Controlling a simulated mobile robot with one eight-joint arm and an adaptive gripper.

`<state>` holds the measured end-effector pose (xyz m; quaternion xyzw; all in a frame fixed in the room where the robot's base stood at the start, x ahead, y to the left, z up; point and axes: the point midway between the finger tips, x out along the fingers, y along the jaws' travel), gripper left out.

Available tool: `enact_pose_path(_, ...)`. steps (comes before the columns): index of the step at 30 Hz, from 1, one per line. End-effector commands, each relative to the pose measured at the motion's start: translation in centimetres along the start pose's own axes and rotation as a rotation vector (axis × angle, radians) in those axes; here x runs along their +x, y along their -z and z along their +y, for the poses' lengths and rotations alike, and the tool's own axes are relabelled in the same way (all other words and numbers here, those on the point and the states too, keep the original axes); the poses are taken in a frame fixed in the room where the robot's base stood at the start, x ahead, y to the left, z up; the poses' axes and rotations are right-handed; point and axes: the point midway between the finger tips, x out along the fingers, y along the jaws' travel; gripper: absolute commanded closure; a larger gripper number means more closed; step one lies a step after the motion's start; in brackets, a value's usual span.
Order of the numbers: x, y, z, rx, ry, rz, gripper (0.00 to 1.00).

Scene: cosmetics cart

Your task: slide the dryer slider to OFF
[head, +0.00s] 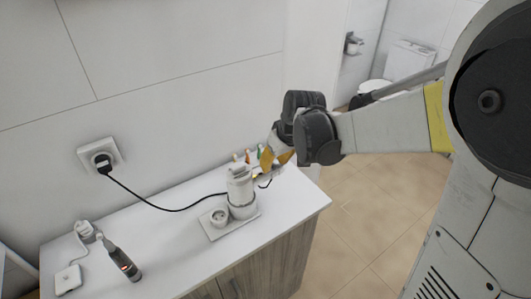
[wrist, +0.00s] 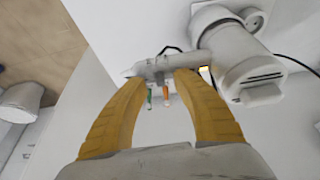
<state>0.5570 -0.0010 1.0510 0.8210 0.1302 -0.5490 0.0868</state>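The white dryer (head: 239,183) sits upright in a holder (head: 218,233) on the counter, its cord running to a wall socket. In the wrist view the dryer's barrel (wrist: 238,58) is at upper right, and its narrower handle (wrist: 160,64) points left, across the fingertips. My gripper (head: 274,158) is beside the dryer at its right in the head view. In the wrist view my gripper (wrist: 160,78) has its two yellow fingers apart, tips close to the handle; I cannot tell whether they touch it. The slider itself is too small or hidden to make out.
A wall socket (head: 101,157) feeds the black cord (head: 175,209). Several small coloured items (head: 248,156) stand behind the dryer. A dark-and-grey device (head: 124,264) and a white charger (head: 68,279) are at the counter's left. The counter's front right (head: 290,205) is clear.

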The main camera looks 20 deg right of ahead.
Motion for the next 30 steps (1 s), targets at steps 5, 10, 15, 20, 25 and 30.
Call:
enact_pose_path(5, 0.4, 0.0, 0.0, 0.0, 0.0, 0.0, 0.67)
enact_pose_path(10, 0.3, 0.0, 0.0, 0.0, 0.0, 0.0, 0.71)
enact_pose_path(15, 0.3, 0.0, 0.0, 0.0, 0.0, 0.0, 1.0)
enact_pose_path(20, 0.3, 0.0, 0.0, 0.0, 0.0, 0.0, 1.0)
enact_pose_path(25, 0.3, 0.0, 0.8, 0.002, -0.001, 0.0, 1.0)
enact_pose_path(30, 0.3, 0.0, 1.7, 0.0, 0.0, 0.001, 1.0)
